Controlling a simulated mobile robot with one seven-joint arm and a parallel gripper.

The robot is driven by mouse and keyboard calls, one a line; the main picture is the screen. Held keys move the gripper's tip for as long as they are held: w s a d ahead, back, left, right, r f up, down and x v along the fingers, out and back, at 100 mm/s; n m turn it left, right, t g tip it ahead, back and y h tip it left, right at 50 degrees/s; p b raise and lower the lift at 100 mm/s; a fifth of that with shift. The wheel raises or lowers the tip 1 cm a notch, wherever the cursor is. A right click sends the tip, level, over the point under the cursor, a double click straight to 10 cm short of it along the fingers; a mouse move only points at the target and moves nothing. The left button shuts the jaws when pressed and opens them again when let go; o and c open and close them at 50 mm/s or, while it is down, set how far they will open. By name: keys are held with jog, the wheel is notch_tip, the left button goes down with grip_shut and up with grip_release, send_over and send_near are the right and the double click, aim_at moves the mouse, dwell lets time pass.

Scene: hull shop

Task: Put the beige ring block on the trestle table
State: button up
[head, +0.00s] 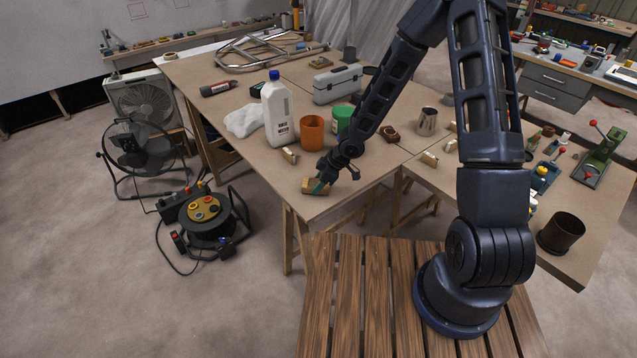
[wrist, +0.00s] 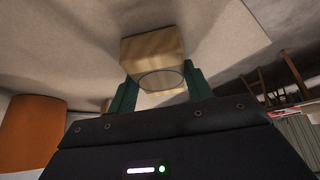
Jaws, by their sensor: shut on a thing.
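The beige ring block (wrist: 152,46) is held between the two green fingers of my gripper (wrist: 158,92) in the wrist view. Its round opening faces the gripper. In the head view the block (head: 311,186) is at the near left corner of the trestle table (head: 265,173), with my gripper (head: 322,186) shut on it. The block looks to be at or just above the tabletop; I cannot tell whether it touches. Part of the block is hidden by the fingers.
An orange cup (head: 311,132), a white bottle (head: 277,112) and a small beige block (head: 289,156) stand behind my gripper. A green-labelled tub (head: 342,118) and a grey toolbox (head: 337,84) are farther back. The table's near edge is close. A cable reel (head: 207,218) sits on the floor.

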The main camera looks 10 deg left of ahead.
jog(key=shift+f, duration=0.15)
jog(key=o, duration=1)
jog(key=shift+r, duration=0.25)
jog(key=v, duration=1.1)
jog(key=shift+d+r, duration=0.2)
jog(key=shift+r, duration=0.15)
dwell(0.3)
